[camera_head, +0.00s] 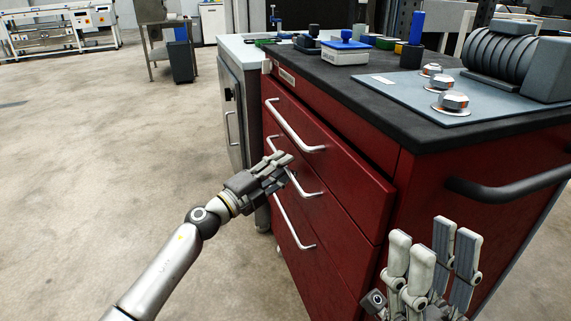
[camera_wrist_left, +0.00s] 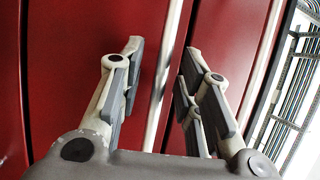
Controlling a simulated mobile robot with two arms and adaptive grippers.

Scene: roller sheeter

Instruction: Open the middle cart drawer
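The red cart (camera_head: 345,218) has stacked drawers with silver bar handles. The top handle (camera_head: 293,127) is above my left gripper, and the bottom handle (camera_head: 291,224) is below it. My left gripper (camera_head: 284,165) is at the middle handle (camera_head: 308,191), partly covering it. In the left wrist view my left gripper (camera_wrist_left: 155,82) is open, with a silver handle bar (camera_wrist_left: 165,72) running between its fingers. I see no clear finger contact with the bar. The middle drawer looks shut. My right gripper (camera_head: 432,262) is open and empty, fingers up, at the cart's right side.
The cart's black top (camera_head: 350,88) carries a roller machine (camera_head: 507,62), a blue-and-white box (camera_head: 345,51) and small items. A black side handle (camera_head: 510,186) juts out at the right. A grey cabinet (camera_head: 243,100) stands behind. The floor (camera_head: 120,160) at left is clear.

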